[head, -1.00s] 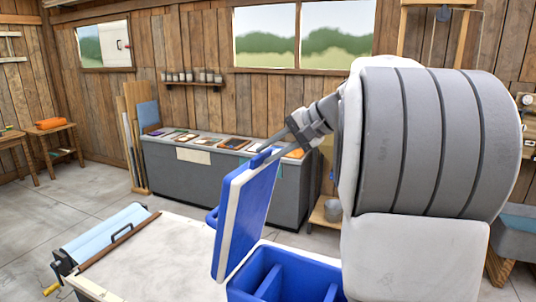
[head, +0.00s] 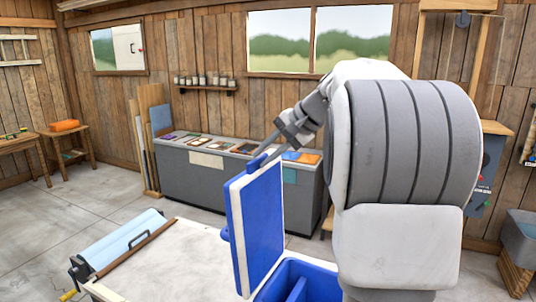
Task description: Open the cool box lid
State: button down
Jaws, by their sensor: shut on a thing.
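The cool box (head: 289,276) is blue and stands on the white-topped table, low in the head view, with its inside and a divider showing. The contact of the fingertips is small in the picture. My arm hides the right part of the box.
The white table (head: 176,262) carries a roller with light blue sheet (head: 118,242) at the left. A grey counter (head: 215,178) with several coloured items stands behind. A grey box (head: 519,236) stands at the far right. The floor at left is clear.

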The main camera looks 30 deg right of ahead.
jog(key=shift+w, duration=0.1)
dwell(0.3)
jog(key=c, duration=0.9)
grip_release()
jog(key=v, duration=1.7)
jog(key=shift+r, duration=0.25)
